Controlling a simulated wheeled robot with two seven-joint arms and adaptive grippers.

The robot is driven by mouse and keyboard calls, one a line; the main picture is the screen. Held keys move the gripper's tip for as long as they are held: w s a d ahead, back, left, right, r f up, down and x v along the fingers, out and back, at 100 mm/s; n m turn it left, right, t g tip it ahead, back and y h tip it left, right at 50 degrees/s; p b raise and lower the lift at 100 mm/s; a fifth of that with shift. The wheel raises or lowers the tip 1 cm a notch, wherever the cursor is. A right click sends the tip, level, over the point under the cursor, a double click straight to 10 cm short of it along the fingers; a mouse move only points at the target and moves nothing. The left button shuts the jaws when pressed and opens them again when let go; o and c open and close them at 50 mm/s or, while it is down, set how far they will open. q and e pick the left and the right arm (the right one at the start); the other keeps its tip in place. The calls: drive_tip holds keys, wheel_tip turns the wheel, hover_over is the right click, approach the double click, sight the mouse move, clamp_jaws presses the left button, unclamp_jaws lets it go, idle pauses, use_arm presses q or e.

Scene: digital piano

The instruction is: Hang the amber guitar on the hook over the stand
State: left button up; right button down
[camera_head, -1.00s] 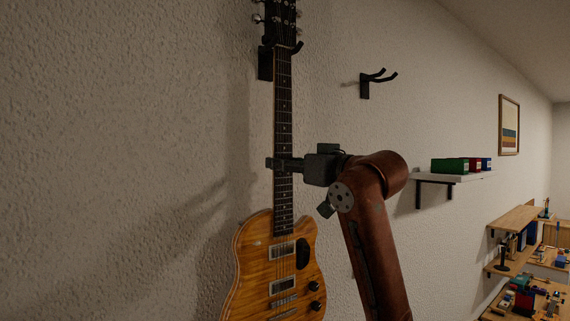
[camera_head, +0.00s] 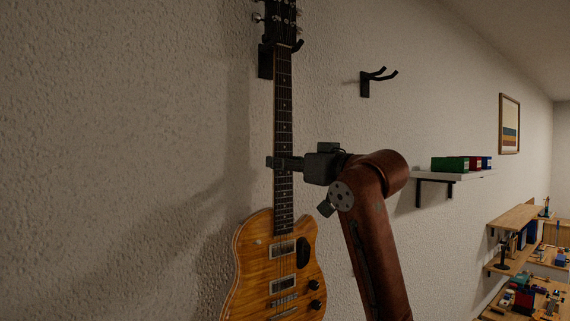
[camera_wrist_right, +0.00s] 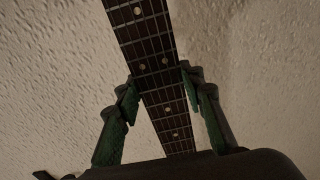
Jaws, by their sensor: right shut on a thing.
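The amber guitar (camera_head: 268,262) is upright against the wall in the head view, its body low and its dark headstock at the top edge. A black wall hook (camera_head: 265,62) is at the top of its neck; its prongs show around the neck just below the headstock. Whether the headstock rests on the prongs I cannot tell. My right gripper (camera_head: 284,163) is shut on the guitar's neck about midway. In the right wrist view its green fingers (camera_wrist_right: 160,100) are on both sides of the fretboard (camera_wrist_right: 155,62). My left gripper is not in view. The stand is not visible.
A second, empty black hook (camera_head: 366,84) is on the wall to the right. Further right are a white shelf (camera_head: 450,176) with coloured boxes (camera_head: 462,164), a framed picture (camera_head: 509,124) and wooden shelves (camera_head: 515,218) with small items. The wall left of the guitar is bare.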

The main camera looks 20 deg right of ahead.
drive_tip(key=shift+s+r, duration=0.25)
drive_tip(key=shift+r, duration=0.1)
drive_tip(key=c, duration=1.7)
unclamp_jaws()
drive_tip(key=o, duration=0.5)
drive_tip(key=shift+s+f, duration=0.1)
drive_tip(key=shift+s, duration=0.05)
drive_tip(key=shift+w+f, duration=0.5)
drive_tip(key=shift+f, duration=0.1)
drive_tip(key=b+v, duration=0.1)
drive_tip(key=v, duration=0.2)
drive_tip(key=b+v, duration=0.1)
drive_tip(key=v, duration=0.1)
drive_tip(key=shift+s+r+b, duration=0.3)
